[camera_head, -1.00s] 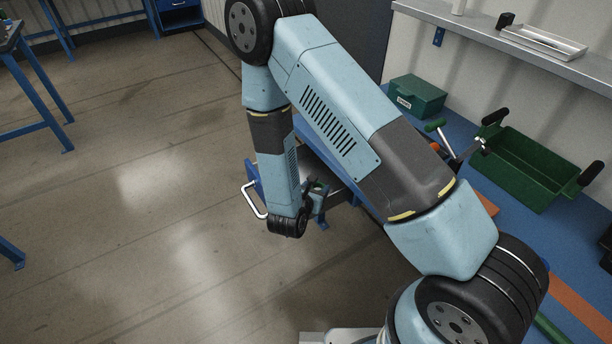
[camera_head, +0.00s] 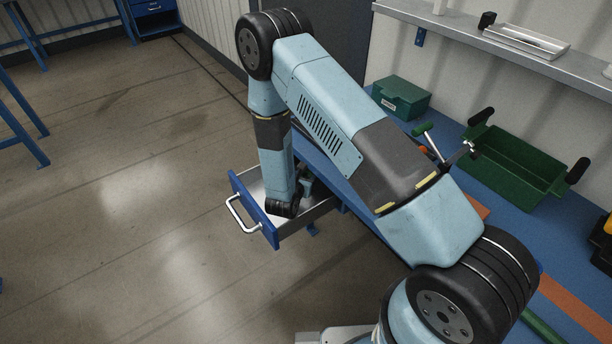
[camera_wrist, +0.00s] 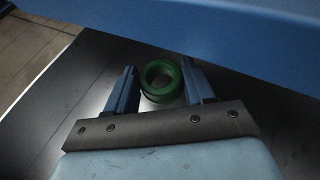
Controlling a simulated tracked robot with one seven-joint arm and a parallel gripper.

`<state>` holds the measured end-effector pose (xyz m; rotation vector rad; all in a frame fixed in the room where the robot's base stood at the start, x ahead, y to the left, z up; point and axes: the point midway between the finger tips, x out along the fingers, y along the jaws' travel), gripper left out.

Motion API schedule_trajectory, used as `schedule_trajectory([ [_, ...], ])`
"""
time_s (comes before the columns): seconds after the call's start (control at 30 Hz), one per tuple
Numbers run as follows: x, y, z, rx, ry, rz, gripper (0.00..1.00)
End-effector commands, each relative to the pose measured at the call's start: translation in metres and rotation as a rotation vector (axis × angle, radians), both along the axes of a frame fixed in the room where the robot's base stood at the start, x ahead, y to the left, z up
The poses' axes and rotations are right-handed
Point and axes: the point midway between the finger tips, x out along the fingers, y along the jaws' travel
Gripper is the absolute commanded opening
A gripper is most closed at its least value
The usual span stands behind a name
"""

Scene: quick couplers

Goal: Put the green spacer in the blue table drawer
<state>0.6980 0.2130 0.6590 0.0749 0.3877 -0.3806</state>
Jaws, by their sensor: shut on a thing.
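The green spacer (camera_wrist: 161,80) is a ring held between the two blue fingers of my gripper (camera_wrist: 158,74) in the wrist view. The blue table drawer (camera_head: 256,212) is pulled open, with a white bar handle on its blue front and a bare metal inside. In the head view my wrist is over the drawer opening, and my gripper (camera_head: 305,183) is partly hidden behind it. The wrist view shows a dark metal surface below the spacer. I cannot tell whether the spacer touches it.
A blue panel (camera_wrist: 230,40) crosses the top of the wrist view, close beyond the fingers. A closed green box (camera_head: 402,97) and an open green bin (camera_head: 515,165) stand on the blue tabletop. A shelf (camera_head: 460,40) runs along the wall. The floor left of the drawer is clear.

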Motion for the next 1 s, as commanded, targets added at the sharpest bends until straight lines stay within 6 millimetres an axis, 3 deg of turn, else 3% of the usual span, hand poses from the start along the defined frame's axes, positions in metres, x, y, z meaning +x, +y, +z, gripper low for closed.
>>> schedule_trajectory([
  [0.43,0.032,-0.003,-0.024,-0.001,0.001,-0.001,0.24],
  [0.77,0.034,-0.003,-0.026,0.0,0.001,0.0,0.24],
  [0.8,0.034,-0.003,-0.027,0.0,0.001,0.0,0.55],
  [1.0,0.034,-0.003,-0.026,0.0,0.001,0.0,0.74],
])
